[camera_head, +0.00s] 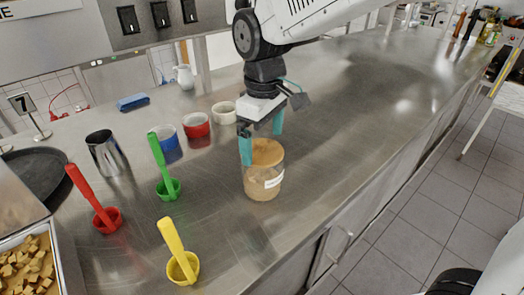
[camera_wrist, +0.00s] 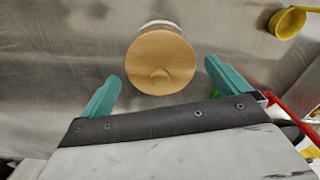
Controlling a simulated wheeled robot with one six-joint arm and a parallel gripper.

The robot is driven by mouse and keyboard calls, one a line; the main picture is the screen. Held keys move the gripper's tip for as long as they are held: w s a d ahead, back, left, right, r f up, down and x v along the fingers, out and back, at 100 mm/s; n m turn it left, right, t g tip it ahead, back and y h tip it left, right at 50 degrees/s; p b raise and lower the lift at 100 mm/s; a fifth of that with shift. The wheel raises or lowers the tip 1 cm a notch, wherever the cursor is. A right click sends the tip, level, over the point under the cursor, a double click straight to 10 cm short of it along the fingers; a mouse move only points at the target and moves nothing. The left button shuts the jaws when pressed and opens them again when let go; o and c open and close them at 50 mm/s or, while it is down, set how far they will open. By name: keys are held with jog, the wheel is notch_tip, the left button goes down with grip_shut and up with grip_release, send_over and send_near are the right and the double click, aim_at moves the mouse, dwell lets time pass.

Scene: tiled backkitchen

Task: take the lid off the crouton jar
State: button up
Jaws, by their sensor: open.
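The crouton jar (camera_head: 264,184) is a clear jar with tan contents and a white label, upright on the steel counter. Its round tan wooden lid (camera_head: 266,152) is on top. In the wrist view the lid (camera_wrist: 160,62) shows from above with a small knob in the middle. My gripper (camera_head: 262,145) is above and just behind the jar, its teal fingers apart and pointing down. In the wrist view my gripper (camera_wrist: 165,90) has one finger to each side below the lid, and nothing is between them. I cannot tell whether a finger touches the lid.
Red (camera_head: 106,219), green (camera_head: 168,188) and yellow (camera_head: 182,266) scoops stand left of the jar. Blue (camera_head: 167,138), red (camera_head: 197,126) and cream (camera_head: 224,113) cups stand behind, near a metal pitcher (camera_head: 108,155). The steel counter (camera_head: 365,110) is clear to the right.

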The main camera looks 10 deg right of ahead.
jog(key=shift+f, duration=0.95)
jog(key=c, duration=0.8)
jog(key=shift+c, duration=0.3)
jog(key=shift+r, duration=0.15)
